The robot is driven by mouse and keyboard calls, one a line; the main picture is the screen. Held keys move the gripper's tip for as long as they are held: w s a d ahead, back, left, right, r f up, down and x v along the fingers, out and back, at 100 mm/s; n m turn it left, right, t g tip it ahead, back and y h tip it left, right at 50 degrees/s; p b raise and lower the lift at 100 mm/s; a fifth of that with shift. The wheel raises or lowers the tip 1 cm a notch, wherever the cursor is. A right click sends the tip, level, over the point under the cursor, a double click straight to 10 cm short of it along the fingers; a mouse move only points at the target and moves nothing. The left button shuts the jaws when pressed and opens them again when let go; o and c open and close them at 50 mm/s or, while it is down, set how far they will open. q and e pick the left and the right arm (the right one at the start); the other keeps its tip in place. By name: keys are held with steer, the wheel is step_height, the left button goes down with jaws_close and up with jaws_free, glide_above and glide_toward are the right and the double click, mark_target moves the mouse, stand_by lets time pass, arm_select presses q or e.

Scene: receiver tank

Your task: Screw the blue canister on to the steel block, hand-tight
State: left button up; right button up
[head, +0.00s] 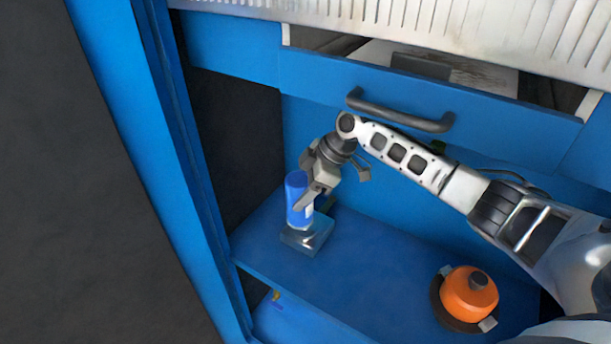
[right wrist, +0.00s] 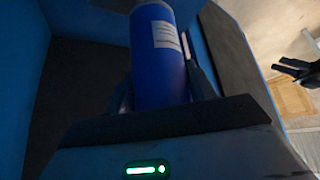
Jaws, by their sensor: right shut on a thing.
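The blue canister (head: 299,187) stands upright, or nearly so, over the steel block (head: 321,234) on the blue shelf. Its lower end meets the top of the block in the head view; I cannot tell whether the threads are engaged. My right gripper (head: 308,200) is shut on the canister from the right side. In the right wrist view the canister (right wrist: 158,65) with its pale label sits between the fingers, and the block is hidden there. My left gripper does not show in the head view.
An orange round object (head: 468,295) with a dark top sits on the shelf at the right. Above is a blue drawer with a dark handle (head: 400,112), close to my right arm. A blue upright (head: 165,150) bounds the left. The shelf between block and orange object is clear.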

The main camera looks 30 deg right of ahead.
steer(key=shift+w+d+r, duration=0.5)
steer(key=shift+d+r, duration=0.25)
steer(key=shift+f+b, duration=0.6)
steer(key=shift+b, duration=0.05)
steer(key=shift+f+b, duration=0.8)
step_height(320, 180, down, 2)
steer(key=shift+b, duration=0.65)
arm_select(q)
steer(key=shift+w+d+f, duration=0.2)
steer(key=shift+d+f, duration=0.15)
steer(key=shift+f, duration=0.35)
arm_select(e)
steer(key=shift+f, duration=0.15)
